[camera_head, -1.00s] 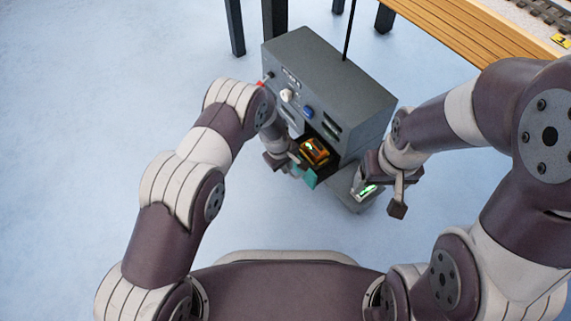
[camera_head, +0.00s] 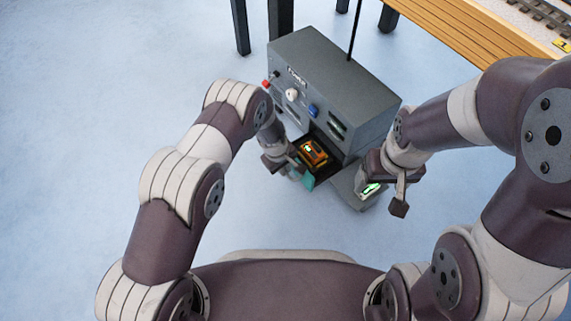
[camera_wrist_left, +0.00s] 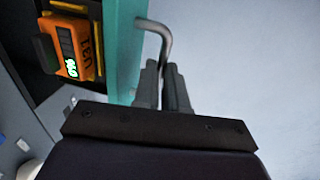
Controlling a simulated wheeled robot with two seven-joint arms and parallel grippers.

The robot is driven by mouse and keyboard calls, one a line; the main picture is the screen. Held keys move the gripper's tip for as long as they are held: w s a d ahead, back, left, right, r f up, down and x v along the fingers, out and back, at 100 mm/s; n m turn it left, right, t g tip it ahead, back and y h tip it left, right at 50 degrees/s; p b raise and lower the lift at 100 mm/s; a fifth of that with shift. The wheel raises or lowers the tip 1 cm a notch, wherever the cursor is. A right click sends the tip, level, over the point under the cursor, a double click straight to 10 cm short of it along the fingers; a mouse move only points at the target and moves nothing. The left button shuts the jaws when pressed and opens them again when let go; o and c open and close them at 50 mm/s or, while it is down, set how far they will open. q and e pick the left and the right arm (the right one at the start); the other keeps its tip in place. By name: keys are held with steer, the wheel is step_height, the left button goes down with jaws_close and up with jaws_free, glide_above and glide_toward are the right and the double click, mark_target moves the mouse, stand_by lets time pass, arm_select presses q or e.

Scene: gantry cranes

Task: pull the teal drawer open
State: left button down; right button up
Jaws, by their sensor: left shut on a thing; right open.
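The teal drawer stands partly open from the grey cabinet (camera_head: 335,80). Its teal front (camera_head: 308,180) shows in the head view and as a teal strip in the left wrist view (camera_wrist_left: 124,50). A bent metal handle (camera_wrist_left: 160,32) sticks out from that front. My left gripper (camera_wrist_left: 163,85) is shut on the handle; in the head view (camera_head: 292,172) the arm partly hides the grip. An orange device (camera_head: 314,153) with a lit display lies inside the drawer, and it also shows in the left wrist view (camera_wrist_left: 72,45). My right gripper (camera_head: 384,195) is open, to the right of the drawer.
The cabinet front carries a red button (camera_head: 266,84), a white knob (camera_head: 292,94) and a blue knob (camera_head: 313,110). A grey part with a green light (camera_head: 371,188) sits by my right gripper. A wooden table (camera_head: 470,40) stands behind. The floor at left is clear.

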arm_select(q)
steer(key=c, duration=1.2)
jaws_free()
steer(key=r+p, duration=0.2)
steer(key=r, duration=0.2)
steer(key=s+a+r+p, duration=0.1)
steer(key=r+p, duration=0.2)
steer(key=r, duration=0.1)
steer(key=r+p, duration=0.3)
steer(key=r, duration=0.1)
steer(key=shift+s+a+r, duration=0.15)
steer(key=shift+a+r, duration=0.1)
steer(key=shift+a, duration=0.15)
